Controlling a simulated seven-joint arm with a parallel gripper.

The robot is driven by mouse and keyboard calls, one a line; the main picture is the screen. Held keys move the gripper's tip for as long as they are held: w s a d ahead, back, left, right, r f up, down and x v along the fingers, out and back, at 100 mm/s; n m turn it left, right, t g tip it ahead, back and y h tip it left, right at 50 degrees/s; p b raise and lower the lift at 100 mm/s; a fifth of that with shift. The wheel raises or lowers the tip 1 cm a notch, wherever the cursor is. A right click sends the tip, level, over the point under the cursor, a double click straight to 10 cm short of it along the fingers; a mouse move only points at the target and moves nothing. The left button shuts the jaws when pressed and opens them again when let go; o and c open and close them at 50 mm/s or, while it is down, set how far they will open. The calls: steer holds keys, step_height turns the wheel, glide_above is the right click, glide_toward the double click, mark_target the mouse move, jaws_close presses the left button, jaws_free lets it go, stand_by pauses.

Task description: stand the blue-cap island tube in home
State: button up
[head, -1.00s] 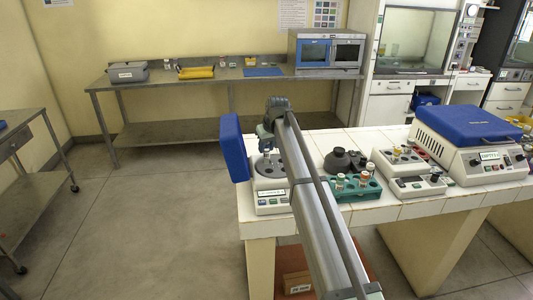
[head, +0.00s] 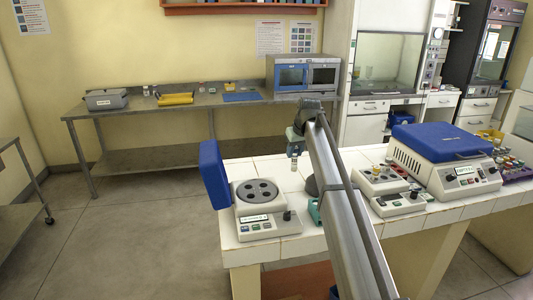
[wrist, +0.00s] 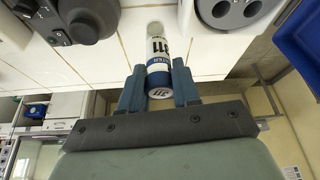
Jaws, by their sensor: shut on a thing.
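My gripper (wrist: 158,90) is shut on a tube (wrist: 158,50) with a blue band at its near, capped end, a dark-lettered white label and a clear far end. In the head view the tube (head: 294,165) hangs upright below my gripper (head: 294,150), above the white tiled bench. It is clear of the round-topped device (head: 258,222), which has several dark wells and a raised blue lid (head: 213,175); that device stands left of the tube. Part of this device also shows in the wrist view (wrist: 250,22). I cannot tell which place is marked home.
A black device (wrist: 85,20) stands on the bench (wrist: 100,50), mostly hidden by my arm in the head view. A green rack (head: 314,211) is partly hidden. A small white block device (head: 382,178) and a blue-lidded machine (head: 440,160) stand to the right. A steel side table (head: 200,108) is behind.

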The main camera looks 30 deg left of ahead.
steer(key=d+f+n, duration=0.1)
steer(key=d+n, duration=0.1)
steer(key=d, duration=1.2)
steer(key=shift+w+d+g+y, duration=0.15)
steer(key=shift+d+g+y, duration=0.15)
steer(key=shift+g, duration=0.1)
steer(key=shift+f, duration=2.85)
steer(key=shift+f, duration=0.4)
steer(key=shift+f, duration=0.75)
steer(key=shift+f, duration=0.3)
steer(key=shift+f, duration=1.4)
